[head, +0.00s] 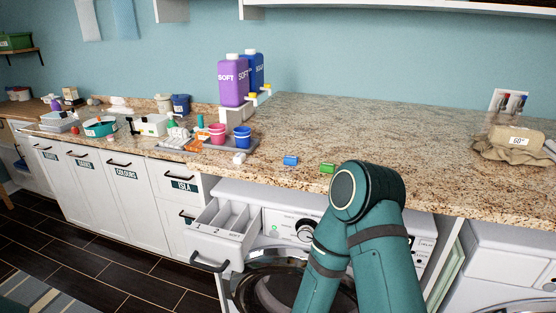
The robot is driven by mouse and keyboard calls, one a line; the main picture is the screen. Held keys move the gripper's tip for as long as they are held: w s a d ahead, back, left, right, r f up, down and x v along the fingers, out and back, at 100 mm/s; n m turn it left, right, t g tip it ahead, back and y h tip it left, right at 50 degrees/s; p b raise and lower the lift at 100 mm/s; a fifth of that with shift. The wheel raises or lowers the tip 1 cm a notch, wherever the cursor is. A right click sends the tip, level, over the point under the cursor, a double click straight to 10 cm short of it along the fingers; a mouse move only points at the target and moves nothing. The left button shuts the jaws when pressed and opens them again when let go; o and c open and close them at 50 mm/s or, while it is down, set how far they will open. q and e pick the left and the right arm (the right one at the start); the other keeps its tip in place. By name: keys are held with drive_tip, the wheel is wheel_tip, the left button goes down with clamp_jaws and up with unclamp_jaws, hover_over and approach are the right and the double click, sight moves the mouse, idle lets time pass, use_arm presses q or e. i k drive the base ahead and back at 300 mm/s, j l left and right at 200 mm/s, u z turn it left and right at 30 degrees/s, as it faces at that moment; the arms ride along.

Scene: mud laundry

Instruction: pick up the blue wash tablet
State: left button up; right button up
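The blue wash tablet (290,160) lies on the granite counter (340,125) near its front edge. A green tablet (328,168) lies to its right, and a white tablet (239,158) lies to its left, by the grey tray. A bent teal arm of mine rises from the bottom in front of the washing machine, its upper joint just right of the green tablet. No gripper shows in the head view, so I cannot see either one's fingers. Nothing visible touches the blue tablet.
Purple (232,82) and blue bottles stand behind. The washer's detergent drawer (222,222) is pulled out below the counter. A brown sack (512,149) sits at right. The counter behind the tablets is clear.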

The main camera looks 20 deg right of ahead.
sight(287, 160)
drive_tip(key=i+j+z, duration=0.1)
drive_tip(key=z, duration=0.3)
drive_tip(key=j+z, duration=0.35)
